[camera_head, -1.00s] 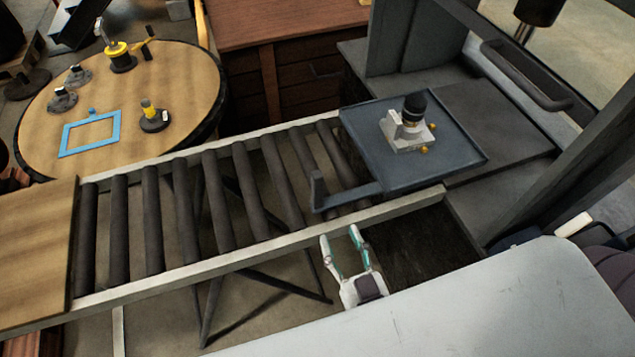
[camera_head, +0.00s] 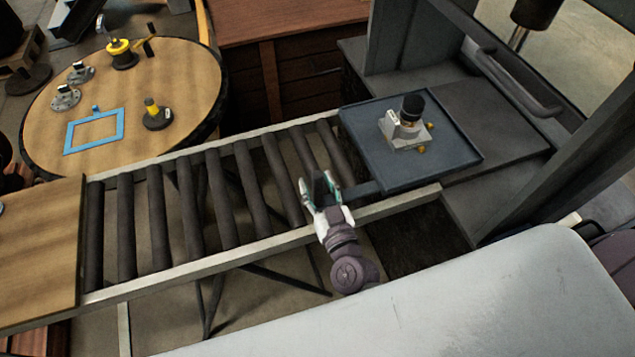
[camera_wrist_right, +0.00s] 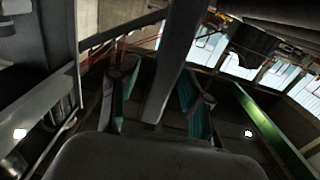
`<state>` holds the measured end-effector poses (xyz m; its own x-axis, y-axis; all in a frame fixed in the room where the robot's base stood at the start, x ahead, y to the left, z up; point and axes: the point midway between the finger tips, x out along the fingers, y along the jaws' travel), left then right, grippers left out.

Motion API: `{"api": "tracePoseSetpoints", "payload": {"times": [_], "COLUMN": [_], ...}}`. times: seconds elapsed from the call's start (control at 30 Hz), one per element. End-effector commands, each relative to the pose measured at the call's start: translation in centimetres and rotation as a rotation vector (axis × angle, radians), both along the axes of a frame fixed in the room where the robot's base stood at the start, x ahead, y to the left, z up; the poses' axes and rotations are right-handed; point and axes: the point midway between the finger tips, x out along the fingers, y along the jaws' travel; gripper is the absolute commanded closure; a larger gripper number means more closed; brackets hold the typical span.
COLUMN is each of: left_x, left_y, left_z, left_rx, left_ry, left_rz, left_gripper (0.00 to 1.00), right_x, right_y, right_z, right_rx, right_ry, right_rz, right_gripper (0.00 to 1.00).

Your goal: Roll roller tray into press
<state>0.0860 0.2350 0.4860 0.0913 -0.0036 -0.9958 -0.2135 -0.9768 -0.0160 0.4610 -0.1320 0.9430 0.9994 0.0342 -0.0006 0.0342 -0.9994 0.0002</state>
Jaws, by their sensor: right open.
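The blue-grey roller tray (camera_head: 372,150) sits at the right end of the roller conveyor, its far side up against the press bed (camera_head: 487,115). It carries a pale metal part with a black top (camera_head: 408,122). The tray's handle arm (camera_head: 362,192) reaches left and ends in an upright grip. My right gripper (camera_head: 317,186) is open at this upright, one finger on each side. In the right wrist view a grey bar (camera_wrist_right: 168,75) stands between the open fingers (camera_wrist_right: 158,100). I cannot tell whether they touch it. My left gripper is not in view.
The roller conveyor (camera_head: 192,205) runs left to a wooden board (camera_head: 38,245). A round table (camera_head: 185,85) with a blue frame (camera_head: 95,130) and small parts stands behind it. Press uprights (camera_head: 395,40) and a grey bar handle (camera_head: 520,80) rise at the right.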

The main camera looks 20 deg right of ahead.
Motion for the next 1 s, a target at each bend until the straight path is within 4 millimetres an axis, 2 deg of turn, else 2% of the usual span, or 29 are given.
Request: {"api": "tracePoseSetpoints", "payload": {"times": [0.13, 0.17, 0.43, 0.8, 1.0], "left_x": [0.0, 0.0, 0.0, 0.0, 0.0], "left_y": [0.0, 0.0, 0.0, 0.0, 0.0], "left_z": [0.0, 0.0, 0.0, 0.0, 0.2], "left_rx": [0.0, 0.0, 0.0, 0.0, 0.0], "left_ry": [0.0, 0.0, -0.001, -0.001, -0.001], "left_rz": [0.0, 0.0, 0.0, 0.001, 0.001], "left_gripper": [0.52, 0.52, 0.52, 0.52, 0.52], "right_x": [0.0, 0.0, 0.0, 0.0, 0.0], "right_y": [0.0, 0.0, 0.0, -0.1, -1.7], "right_z": [0.0, 0.0, 0.0, 0.0, 0.1], "right_rx": [0.0, 0.0, 0.0, -0.001, -0.005], "right_ry": [0.0, 0.0, 0.0, -0.001, -0.001], "right_rz": [0.0, 0.0, 0.0, 0.0, 0.0], "right_gripper": [0.52, 0.55, 1.0, 1.0, 1.0]}}
